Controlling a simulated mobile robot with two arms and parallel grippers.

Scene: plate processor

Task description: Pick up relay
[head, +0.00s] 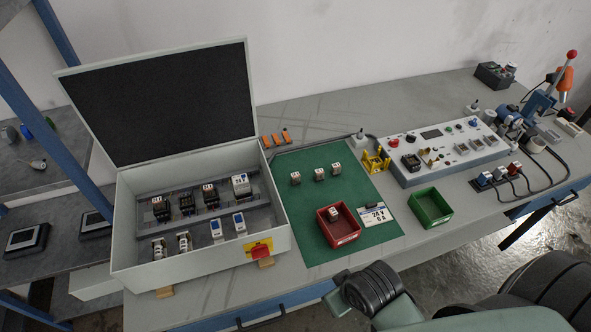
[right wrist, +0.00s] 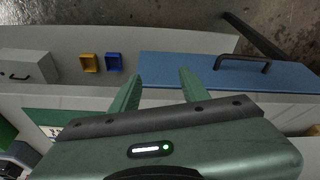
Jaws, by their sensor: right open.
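Three small white relays stand in a row on the green mat in the head view: a left one (head: 295,178), a middle one (head: 319,174) and a right one (head: 336,169). Another relay (head: 333,213) sits in the red bin (head: 340,237) at the mat's front. My right gripper (right wrist: 160,84) is open and empty in the right wrist view, its two fingers apart. No relay shows between them. In the head view my right arm enters at the bottom right, in front of the bench, and its fingers are not visible. My left gripper is not in view.
An open control cabinet (head: 202,262) stands left of the green mat (head: 350,192). A green bin (head: 430,208) and a test panel (head: 440,150) stand to the right. The wrist view shows a blue drawer front (right wrist: 215,70) with a black handle (right wrist: 242,65).

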